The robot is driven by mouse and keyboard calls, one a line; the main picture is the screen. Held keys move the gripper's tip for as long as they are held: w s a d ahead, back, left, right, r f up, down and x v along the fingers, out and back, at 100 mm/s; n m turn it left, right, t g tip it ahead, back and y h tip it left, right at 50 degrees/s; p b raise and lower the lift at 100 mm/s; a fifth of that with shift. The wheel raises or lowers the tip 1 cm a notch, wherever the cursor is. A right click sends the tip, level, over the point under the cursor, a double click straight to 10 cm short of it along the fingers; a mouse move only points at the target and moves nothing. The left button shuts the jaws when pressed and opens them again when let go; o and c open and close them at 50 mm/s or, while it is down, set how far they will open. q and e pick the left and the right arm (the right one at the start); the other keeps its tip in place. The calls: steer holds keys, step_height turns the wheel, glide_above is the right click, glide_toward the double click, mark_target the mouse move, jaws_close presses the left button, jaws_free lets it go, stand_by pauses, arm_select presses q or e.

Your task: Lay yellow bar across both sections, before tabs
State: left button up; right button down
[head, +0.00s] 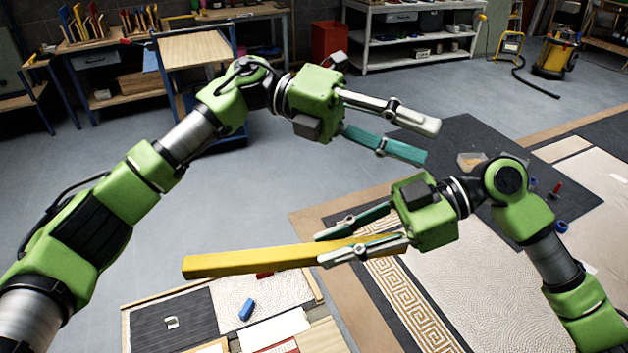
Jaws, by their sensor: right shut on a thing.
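A long yellow bar (240,262) is held by its right end in my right gripper (319,248), which is shut on it. The bar points left, above the floor and partly over the smaller mosaic panel (270,284) at the bottom. A larger mosaic panel (470,290) with a Greek-key border lies to the right, partly hidden by my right arm. My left gripper (426,141) is open and empty, up and to the right of the bar, with its fingers apart. I cannot clearly make out any tabs.
A blue object (246,309) and a small white piece (171,322) lie on the smaller panel. A dark mat (440,133) with small items lies behind the larger panel. Workbenches and a shelf (415,50) stand at the back. Grey floor between is clear.

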arm_select(q)
steer(key=s+a+f+m+t+y, duration=0.1)
steer(key=s+a+m+t+y, duration=0.1)
steer(key=s+a+m+y, duration=0.4)
arm_select(e)
steer(key=shift+s, duration=0.1)
arm_select(q)
steer(key=m+t+y, duration=0.1)
steer(key=t+y, duration=0.6)
steer(key=y, duration=0.3)
glide_toward(301, 250)
steer(key=f, duration=0.3)
steer(key=a+f, duration=0.1)
steer(key=f, duration=0.5)
steer(key=shift+w+a+f, duration=0.15)
steer(key=shift+w+a, duration=0.05)
steer(key=shift+a, duration=0.05)
steer(key=shift+c, duration=0.4)
jaws_close()
arm_select(e)
steer(key=c, duration=1.8)
jaws_free()
